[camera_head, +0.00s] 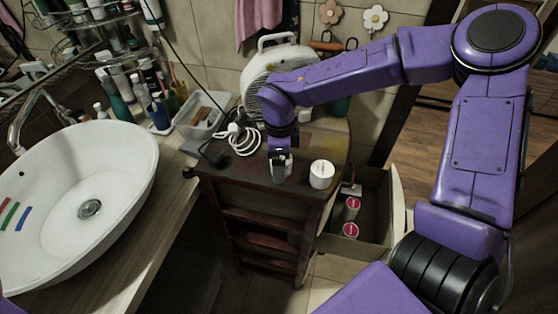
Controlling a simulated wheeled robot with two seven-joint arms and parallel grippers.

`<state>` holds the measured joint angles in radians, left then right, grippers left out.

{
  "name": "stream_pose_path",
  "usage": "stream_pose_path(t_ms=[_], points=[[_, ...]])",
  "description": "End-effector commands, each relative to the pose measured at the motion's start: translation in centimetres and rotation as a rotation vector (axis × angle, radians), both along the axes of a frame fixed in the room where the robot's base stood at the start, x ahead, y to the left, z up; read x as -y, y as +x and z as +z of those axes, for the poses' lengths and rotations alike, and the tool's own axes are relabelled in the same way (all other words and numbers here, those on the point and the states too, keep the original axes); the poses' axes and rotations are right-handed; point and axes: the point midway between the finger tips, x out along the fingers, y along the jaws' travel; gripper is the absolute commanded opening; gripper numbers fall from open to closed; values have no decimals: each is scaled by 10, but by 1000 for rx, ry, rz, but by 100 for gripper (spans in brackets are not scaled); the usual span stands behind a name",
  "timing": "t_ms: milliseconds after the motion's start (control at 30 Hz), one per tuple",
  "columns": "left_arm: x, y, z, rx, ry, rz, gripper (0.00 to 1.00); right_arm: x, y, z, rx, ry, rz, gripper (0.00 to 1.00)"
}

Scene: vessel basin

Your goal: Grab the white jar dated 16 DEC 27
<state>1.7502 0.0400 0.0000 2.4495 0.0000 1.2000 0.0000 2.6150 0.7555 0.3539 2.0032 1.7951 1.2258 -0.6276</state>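A white jar (321,177) with a white lid stands upright on the dark wooden cabinet top (240,180), near its front right edge. No date on it is readable at this size. My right gripper (280,179) points down over the cabinet top, left of the white jar and apart from it. Its fingers are too small and dark to tell whether they are open or shut. Two containers with red-pink tops, one farther back (351,204) and one nearer (350,230), are in the open drawer or box (370,245) below right. My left gripper is not in view.
A white fan-like appliance (262,72) and a coiled white cable (246,142) are at the back of the cabinet. A white basin (120,160) is on the left counter. A clear bin (200,116) and several bottles stand behind it.

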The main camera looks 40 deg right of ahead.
Motion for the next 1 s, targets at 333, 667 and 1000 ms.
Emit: stream_pose_path(t_ms=[333,667,1000], points=[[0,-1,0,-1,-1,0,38,1,-1,-2,3,0,-2,54],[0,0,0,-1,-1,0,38,1,-1,-3,1,0,-1,28],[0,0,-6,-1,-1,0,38,-2,-8,38,8,4,0,28]])
